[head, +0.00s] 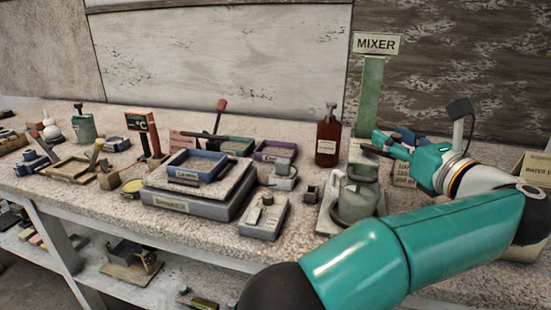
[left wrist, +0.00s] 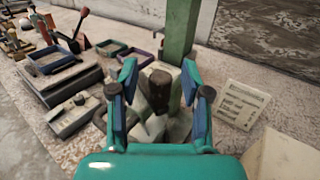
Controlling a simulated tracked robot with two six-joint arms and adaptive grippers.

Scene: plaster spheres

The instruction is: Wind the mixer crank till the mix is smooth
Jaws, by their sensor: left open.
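The mixer stands at the right of the bench under a green post with a MIXER sign (head: 377,44). Its grey-green pot (head: 356,200) has a loop-shaped handle at its side. My left gripper (head: 376,147) is open over the mixer's upper part, its fingers pointing left. In the left wrist view, my left gripper (left wrist: 159,76) has a dark brown knob-like block (left wrist: 160,79) between its spread fingers, with a gap showing on both sides. I cannot tell for sure whether this is the crank's grip. The mix is hard to make out. My right gripper is out of view.
A brown bottle (head: 327,140) stands left of the mixer. A grey box (head: 264,218) and a stepped stand with a blue tray (head: 191,168) lie further left. A printed card (left wrist: 240,103) is right of the mixer. A WATER box (head: 537,170) stands at the right edge.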

